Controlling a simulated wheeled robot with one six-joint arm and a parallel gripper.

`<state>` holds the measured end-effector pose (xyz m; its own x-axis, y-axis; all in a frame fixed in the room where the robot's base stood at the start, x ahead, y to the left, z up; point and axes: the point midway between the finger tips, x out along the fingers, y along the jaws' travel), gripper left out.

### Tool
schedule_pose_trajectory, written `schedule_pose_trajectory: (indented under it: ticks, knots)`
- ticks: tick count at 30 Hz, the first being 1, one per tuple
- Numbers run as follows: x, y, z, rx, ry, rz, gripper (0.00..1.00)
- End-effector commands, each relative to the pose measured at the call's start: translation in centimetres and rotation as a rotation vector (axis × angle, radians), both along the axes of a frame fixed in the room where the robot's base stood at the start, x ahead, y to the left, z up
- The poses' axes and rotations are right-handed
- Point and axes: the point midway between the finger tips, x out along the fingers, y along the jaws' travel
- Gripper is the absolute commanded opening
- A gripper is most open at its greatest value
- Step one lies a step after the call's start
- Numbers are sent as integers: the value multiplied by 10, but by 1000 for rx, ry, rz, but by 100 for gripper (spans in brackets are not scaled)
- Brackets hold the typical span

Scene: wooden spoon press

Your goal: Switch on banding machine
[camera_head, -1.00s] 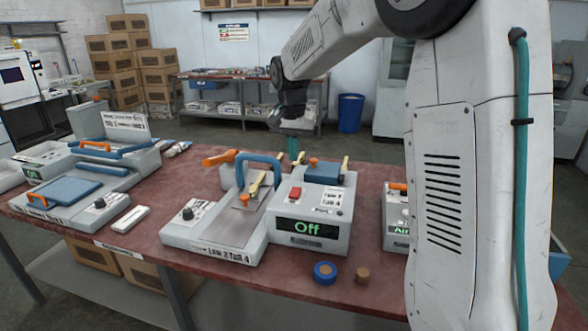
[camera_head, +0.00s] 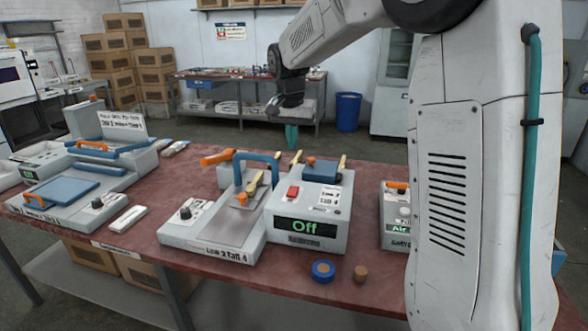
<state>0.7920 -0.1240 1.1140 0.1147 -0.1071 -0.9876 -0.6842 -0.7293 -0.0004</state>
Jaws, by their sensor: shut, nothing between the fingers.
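The banding machine, as I take it, is a light grey box (camera_head: 322,228) on the red table, with a display (camera_head: 305,225) reading "Off" in green on its front. A red switch (camera_head: 293,192) sits on its top, towards the left. My gripper (camera_head: 291,137) has teal fingers and is shut and empty. It hangs in the air above and behind the machine, apart from it. In this view it shows just above the back edge of the table.
A grey press with a blue handle (camera_head: 257,156) stands directly left of the box. A blue tape roll (camera_head: 323,270) and a small brown cylinder (camera_head: 361,273) lie in front. Another grey unit (camera_head: 394,232) stands to the right, partly hidden by my arm.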

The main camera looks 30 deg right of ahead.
Motion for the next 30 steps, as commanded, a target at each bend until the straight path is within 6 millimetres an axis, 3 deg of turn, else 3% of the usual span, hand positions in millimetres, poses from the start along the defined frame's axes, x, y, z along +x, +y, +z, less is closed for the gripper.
schedule_pose_trajectory:
  ticks: [5, 19, 24, 30]
  knots:
    - [2, -2, -18, 1, 4, 0, 0]
    - [12, -12, -112, 0, 4, 1, 0]
    - [15, -14, -131, 0, 2, 1, 0]
    - [16, -15, -137, 0, 0, 0, 0]
